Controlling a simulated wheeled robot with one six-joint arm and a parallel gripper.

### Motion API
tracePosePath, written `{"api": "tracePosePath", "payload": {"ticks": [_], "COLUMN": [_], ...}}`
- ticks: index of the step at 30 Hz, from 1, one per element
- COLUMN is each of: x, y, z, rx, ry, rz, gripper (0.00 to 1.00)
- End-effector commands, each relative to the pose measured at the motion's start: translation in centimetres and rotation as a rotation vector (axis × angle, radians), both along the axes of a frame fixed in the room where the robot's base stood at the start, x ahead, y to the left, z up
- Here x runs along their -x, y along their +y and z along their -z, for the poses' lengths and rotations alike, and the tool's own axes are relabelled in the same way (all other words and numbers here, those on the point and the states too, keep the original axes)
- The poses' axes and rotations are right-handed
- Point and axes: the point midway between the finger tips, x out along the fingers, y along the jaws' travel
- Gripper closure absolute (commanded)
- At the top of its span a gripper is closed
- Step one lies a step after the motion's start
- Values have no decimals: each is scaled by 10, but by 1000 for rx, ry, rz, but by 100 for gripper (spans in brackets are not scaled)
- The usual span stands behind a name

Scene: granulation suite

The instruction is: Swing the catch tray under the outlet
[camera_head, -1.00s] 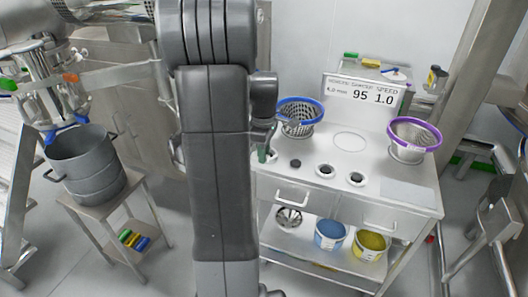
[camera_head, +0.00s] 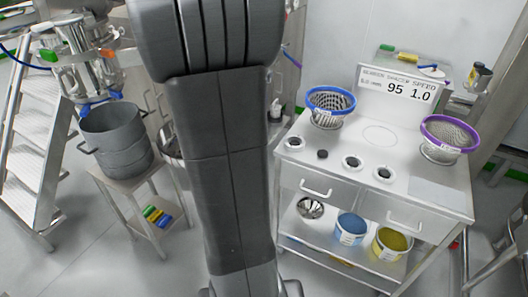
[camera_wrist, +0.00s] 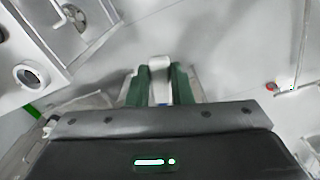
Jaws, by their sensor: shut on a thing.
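My gripper (camera_wrist: 160,88) shows in the wrist view with two green fingers shut on a small pale piece (camera_wrist: 160,63); what it belongs to is unclear. In the head view my arm hides the gripper. At the upper left, a steel machine (camera_head: 88,65) has blue parts at its lower end, apparently the outlet. A grey two-handled pot (camera_head: 117,138) stands below it on a small steel stand (camera_head: 127,185). A round steel rim (camera_head: 171,142), partly hidden behind my arm, shows beside the pot; I cannot tell whether it is the catch tray.
A steel cart (camera_head: 340,160) at right bears a blue-rimmed basket (camera_head: 328,105), a purple-rimmed basket (camera_head: 446,138) and a display (camera_head: 396,88). Blue (camera_head: 350,229) and yellow (camera_head: 391,243) tubs stand on its lower shelf. Steps (camera_head: 38,150) stand at far left. Floor between stand and cart is partly hidden.

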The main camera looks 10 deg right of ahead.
Motion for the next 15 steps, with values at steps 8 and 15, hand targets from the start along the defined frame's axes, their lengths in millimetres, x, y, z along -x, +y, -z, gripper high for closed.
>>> {"api": "tracePosePath", "payload": {"ticks": [8, 15], "x": [17, 23], "y": [78, 145], "z": [-1, -1], "rx": [-1, 0], "ry": [-1, 0], "rz": [123, 244], "gripper": [100, 100]}}
